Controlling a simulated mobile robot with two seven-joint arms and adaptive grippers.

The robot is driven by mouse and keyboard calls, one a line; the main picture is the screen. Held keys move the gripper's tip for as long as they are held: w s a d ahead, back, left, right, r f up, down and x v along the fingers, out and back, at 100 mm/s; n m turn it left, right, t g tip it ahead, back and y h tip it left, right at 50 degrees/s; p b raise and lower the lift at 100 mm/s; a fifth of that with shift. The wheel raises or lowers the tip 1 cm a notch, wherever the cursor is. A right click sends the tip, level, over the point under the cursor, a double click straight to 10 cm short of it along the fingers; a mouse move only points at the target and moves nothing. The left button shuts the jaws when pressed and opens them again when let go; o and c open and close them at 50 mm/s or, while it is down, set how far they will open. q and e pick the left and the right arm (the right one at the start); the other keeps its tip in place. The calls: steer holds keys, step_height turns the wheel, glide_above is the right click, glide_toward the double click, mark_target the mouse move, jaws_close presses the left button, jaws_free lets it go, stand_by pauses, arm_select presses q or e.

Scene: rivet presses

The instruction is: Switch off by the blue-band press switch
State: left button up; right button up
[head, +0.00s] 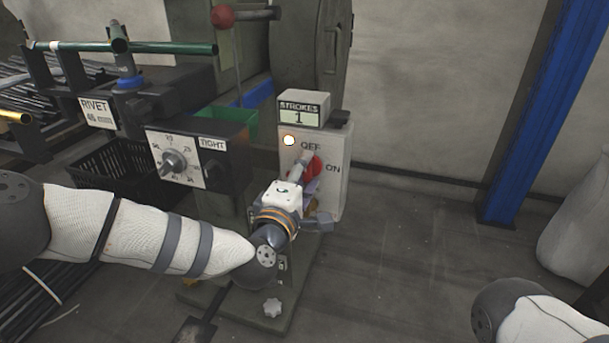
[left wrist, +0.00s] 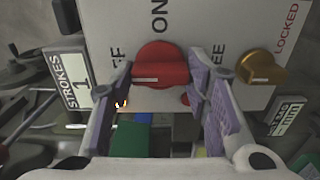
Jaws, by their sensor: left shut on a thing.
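The switch box (head: 334,150) is a pale grey box with OFF and ON lettering and a lit lamp (head: 289,141). Its red switch knob (head: 314,167) is partly hidden by my left gripper (head: 308,178). In the left wrist view, the red knob (left wrist: 160,66) sits between the two fingers of my left gripper (left wrist: 162,76), which is shut on it. The knob's pointer direction is unclear. The press has a blue band (head: 130,83) on its upright rod. My right gripper is out of view; only part of my right arm shows at lower right.
A STROKES 1 counter (head: 303,108) tops the box. A brass knob (left wrist: 262,67) by LOCKED sits beside the red one. A TIGHT dial panel (head: 187,160), a RIVET sign (head: 98,113) and a black crate (head: 112,168) stand left. Floor is clear right, before a blue post (head: 545,105).

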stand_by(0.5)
arm_select(q)
steer(key=o, duration=1.2)
steer(key=shift+c, duration=0.2)
steer(key=v, duration=1.2)
